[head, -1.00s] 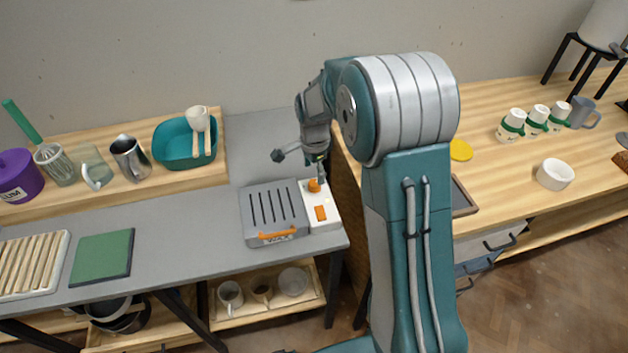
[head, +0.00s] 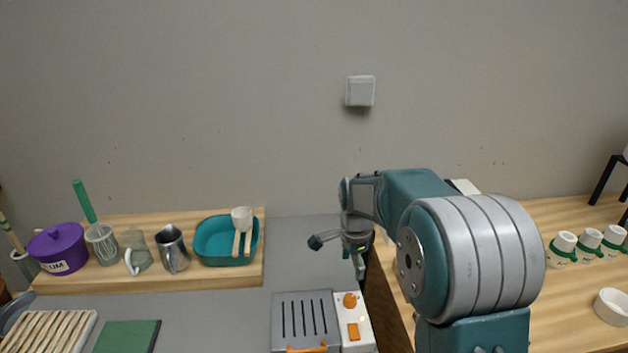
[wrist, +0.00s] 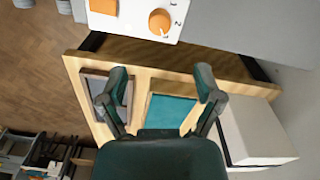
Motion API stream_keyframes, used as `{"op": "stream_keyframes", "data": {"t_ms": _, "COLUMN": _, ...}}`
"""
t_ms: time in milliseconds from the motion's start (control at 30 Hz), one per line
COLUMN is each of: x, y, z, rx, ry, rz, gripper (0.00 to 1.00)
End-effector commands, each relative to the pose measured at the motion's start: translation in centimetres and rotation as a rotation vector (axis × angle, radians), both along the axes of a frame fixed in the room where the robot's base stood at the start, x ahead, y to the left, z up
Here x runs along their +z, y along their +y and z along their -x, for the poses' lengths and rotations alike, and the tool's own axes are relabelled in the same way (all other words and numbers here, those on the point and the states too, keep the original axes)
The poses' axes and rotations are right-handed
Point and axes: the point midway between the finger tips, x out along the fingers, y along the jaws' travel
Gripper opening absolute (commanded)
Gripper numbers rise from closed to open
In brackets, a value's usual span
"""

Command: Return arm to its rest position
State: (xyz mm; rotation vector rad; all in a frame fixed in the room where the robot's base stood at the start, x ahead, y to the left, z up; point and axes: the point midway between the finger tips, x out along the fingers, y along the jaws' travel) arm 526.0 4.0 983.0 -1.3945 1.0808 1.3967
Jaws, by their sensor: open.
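My gripper (head: 338,253) hangs at the end of my bent arm, in front of the wall and above the back of the grey counter. Its two fingers are spread apart with nothing between them. In the wrist view my gripper (wrist: 162,80) is also open and empty, pointing over the wooden table. Below it in the head view stands a white control box (head: 366,341) with an orange knob (head: 350,300) and an orange switch (head: 353,331). The box adjoins a grey slotted unit (head: 305,312) with an orange handle. My gripper appears clear of both.
Left, a wooden shelf (head: 150,285) holds a purple pot (head: 57,248), a whisk, jugs and a teal basin (head: 213,258). Right, the wooden table bears white-and-green jars (head: 563,247) and a white bowl (head: 612,306). The wrist view shows a white box (wrist: 255,130) beside the right finger.

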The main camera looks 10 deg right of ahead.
Motion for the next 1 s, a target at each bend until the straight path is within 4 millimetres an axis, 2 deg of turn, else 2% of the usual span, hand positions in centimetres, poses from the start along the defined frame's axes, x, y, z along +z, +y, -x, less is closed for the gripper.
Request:
{"op": "stream_keyframes", "data": {"t_ms": 167, "x": 3.5, "y": -0.1, "z": 2.5, "rx": 0.127, "ry": -0.055, "rz": 0.003, "gripper": 0.84}}
{"op": "stream_keyframes", "data": {"t_ms": 300, "x": 6.8, "y": -0.1, "z": 5.9, "rx": 0.296, "ry": -0.119, "rz": 0.017, "gripper": 0.84}}
{"op": "stream_keyframes", "data": {"t_ms": 500, "x": 10.4, "y": -0.2, "z": 11.0, "rx": 0.537, "ry": -0.205, "rz": 0.053, "gripper": 0.84}}
{"op": "stream_keyframes", "data": {"t_ms": 767, "x": 12.8, "y": -0.3, "z": 18.1, "rx": 0.844, "ry": -0.306, "rz": 0.135, "gripper": 0.84}}
{"op": "stream_keyframes", "data": {"t_ms": 1000, "x": 13.0, "y": -0.3, "z": 24.2, "rx": 1.117, "ry": -0.383, "rz": 0.24, "gripper": 0.84}}
